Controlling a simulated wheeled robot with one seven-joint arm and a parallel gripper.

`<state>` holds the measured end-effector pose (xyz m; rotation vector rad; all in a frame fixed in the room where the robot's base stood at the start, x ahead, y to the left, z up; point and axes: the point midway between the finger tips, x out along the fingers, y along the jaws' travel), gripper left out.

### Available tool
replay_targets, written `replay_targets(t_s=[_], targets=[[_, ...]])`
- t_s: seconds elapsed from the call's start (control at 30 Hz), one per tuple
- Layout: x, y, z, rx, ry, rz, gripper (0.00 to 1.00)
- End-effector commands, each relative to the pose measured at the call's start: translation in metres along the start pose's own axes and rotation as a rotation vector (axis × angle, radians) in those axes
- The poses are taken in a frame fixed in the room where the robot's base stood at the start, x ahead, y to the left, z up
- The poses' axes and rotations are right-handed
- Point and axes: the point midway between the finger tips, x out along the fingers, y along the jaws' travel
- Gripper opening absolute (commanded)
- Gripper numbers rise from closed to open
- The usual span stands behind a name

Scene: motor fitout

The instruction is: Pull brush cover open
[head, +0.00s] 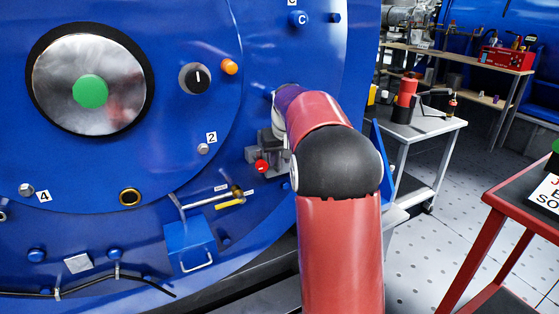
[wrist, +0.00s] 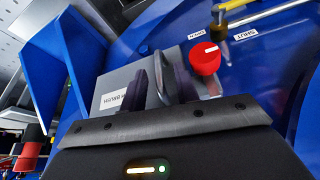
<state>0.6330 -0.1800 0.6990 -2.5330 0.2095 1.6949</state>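The brush cover (wrist: 107,88) is a grey plate with a label partly reading "BRUSH" in the wrist view. Its metal loop handle (wrist: 160,82) stands out from it. My gripper (wrist: 163,88) is at the cover, with its two dark fingers apart, one on each side of the handle. No clear contact with the handle shows. The cover looks closed, though my gripper body hides its lower part. In the head view a grey housing (head: 252,156) shows left of my arm; my arm hides the handle and fingertips there.
A red knob (wrist: 205,58) sits right beside the fingers. A lever with a yellow grip (head: 230,204) and a blue box with a handle (head: 190,243) are lower left on the blue motor (head: 185,110). A workbench (head: 425,128) and red cart (head: 500,215) stand to the right.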

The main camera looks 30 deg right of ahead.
Motion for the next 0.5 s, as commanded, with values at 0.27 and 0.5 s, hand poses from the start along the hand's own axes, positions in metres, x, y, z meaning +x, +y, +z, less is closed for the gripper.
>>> replay_targets(t_s=[0.27,0.5], targets=[[0.0142,-0.0003,0.0002,0.0,0.0,0.0,0.31],[0.0138,-0.0003,0.0002,0.0,0.0,0.0,0.2]])
